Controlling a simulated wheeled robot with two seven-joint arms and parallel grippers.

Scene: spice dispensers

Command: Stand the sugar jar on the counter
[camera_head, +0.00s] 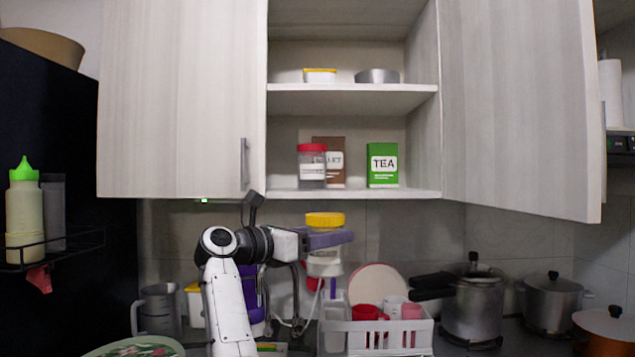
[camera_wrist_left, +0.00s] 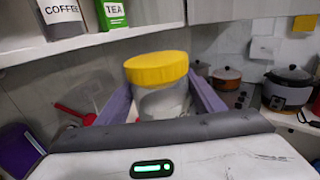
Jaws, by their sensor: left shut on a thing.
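A clear jar with a yellow lid (camera_head: 325,243) is held in the air by my left gripper (camera_head: 330,240), below the open cabinet and above the dish rack. In the left wrist view the jar (camera_wrist_left: 160,85) sits between the two purple fingers (camera_wrist_left: 160,100), which are shut on its sides. The jar looks close to upright in the head view; its label is not readable, so I cannot tell its contents. The counter (camera_head: 500,340) shows in small parts at the right. My right gripper is not in view.
A white dish rack (camera_head: 388,338) with red and white cups stands under the jar. A pressure cooker (camera_head: 472,300) and a pot (camera_head: 551,300) stand to the right. The open cabinet shelf (camera_head: 350,194) above holds a red-lidded jar (camera_head: 311,166) and a green tea box (camera_head: 382,165).

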